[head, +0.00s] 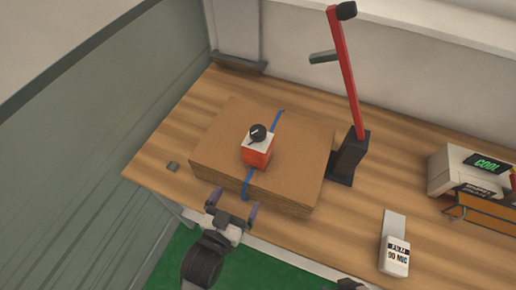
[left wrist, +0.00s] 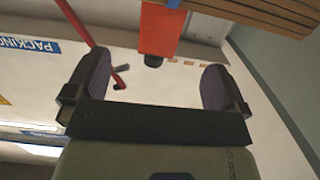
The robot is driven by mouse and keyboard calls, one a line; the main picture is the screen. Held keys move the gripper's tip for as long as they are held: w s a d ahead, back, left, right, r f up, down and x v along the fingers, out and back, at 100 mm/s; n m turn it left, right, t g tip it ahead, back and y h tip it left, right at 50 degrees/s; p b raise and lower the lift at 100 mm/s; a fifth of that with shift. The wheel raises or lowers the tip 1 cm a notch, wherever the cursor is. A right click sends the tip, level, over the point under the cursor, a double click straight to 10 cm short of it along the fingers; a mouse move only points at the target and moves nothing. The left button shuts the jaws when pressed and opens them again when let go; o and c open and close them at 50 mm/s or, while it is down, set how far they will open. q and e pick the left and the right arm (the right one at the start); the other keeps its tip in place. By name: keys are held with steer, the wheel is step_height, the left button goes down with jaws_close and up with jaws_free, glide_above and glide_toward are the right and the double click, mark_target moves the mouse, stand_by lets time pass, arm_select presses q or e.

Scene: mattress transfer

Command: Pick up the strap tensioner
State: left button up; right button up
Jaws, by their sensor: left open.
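The strap tensioner appears to be the orange block with a white top and black knob (head: 257,152). It stands on a flat cardboard stack (head: 215,140), over a blue strap (head: 277,121) that runs across the stack. In the left wrist view the orange block (left wrist: 158,32) shows at the top centre, beyond the fingers and between them. My left gripper (head: 234,204) is open and empty, at the near edge of the stack and apart from the tensioner. My right gripper's fingers do not show.
A red lever (head: 345,75) on a black base (head: 349,156) stands right of the stack. A white labelled device (head: 396,255) and a printer-like machine (head: 462,170) are further right.

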mark_target(253, 159)
arm_select(q)
steer(key=shift+t, duration=0.5)
steer(key=x, duration=0.3)
steer(key=r+x, duration=0.1)
steer(key=x, duration=0.1)
steer(key=b+x, duration=0.1)
steer(key=x, duration=0.2)
steer(key=shift+w+d+r, duration=0.1)
steer(key=shift+w+r, duration=0.15)
steer(key=shift+w, duration=0.05)
steer(key=b+x, duration=0.1)
steer(key=x, duration=0.3)
steer(key=shift+w, duration=0.25)
steer(key=shift+w+d, duration=0.1)
steer(key=shift+w, duration=0.25)
steer(key=c, duration=1.4)
steer(key=shift+r, duration=0.2)
steer(key=shift+c, duration=0.8)
